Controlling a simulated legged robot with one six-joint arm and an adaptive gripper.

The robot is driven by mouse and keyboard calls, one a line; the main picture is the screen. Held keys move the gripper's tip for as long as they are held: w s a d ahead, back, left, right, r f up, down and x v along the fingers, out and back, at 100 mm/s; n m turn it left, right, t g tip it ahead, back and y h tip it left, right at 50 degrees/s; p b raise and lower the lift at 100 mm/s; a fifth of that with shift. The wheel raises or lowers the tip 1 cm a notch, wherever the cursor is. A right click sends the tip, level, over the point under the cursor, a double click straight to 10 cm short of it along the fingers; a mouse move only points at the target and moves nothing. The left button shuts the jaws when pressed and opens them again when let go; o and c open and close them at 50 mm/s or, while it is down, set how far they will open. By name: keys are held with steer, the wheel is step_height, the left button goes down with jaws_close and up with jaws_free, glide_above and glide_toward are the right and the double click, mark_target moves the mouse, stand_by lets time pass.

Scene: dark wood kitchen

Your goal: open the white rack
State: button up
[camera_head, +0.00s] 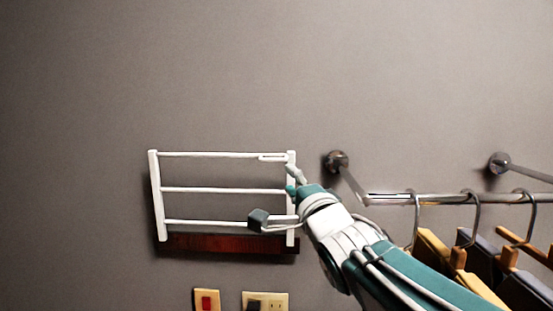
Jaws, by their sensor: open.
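The white rack (222,189) is on the grey wall, left of the picture's middle. It has two upright side posts joined by three horizontal bars, with a dark reddish wood strip (225,243) under it. My gripper (275,202) is open at the rack's lower right, in front of its right post. One dark fingertip shows near the lowest bar, and the other finger is near the right post, higher up. My gripper hides part of the right post and the right ends of the lower bars. I cannot tell whether the fingers touch the rack.
A metal clothes rail (400,199) on wall mounts extends to the right, with several hangers (440,255) on it close to my arm. Switch plates (206,300) and a socket plate (278,302) are on the wall below the rack. The wall left of the rack is bare.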

mark_target(272, 160)
steer(key=x, duration=1)
steer(key=shift+w+a+f, duration=0.1)
steer(key=shift+a, duration=0.1)
jaws_close()
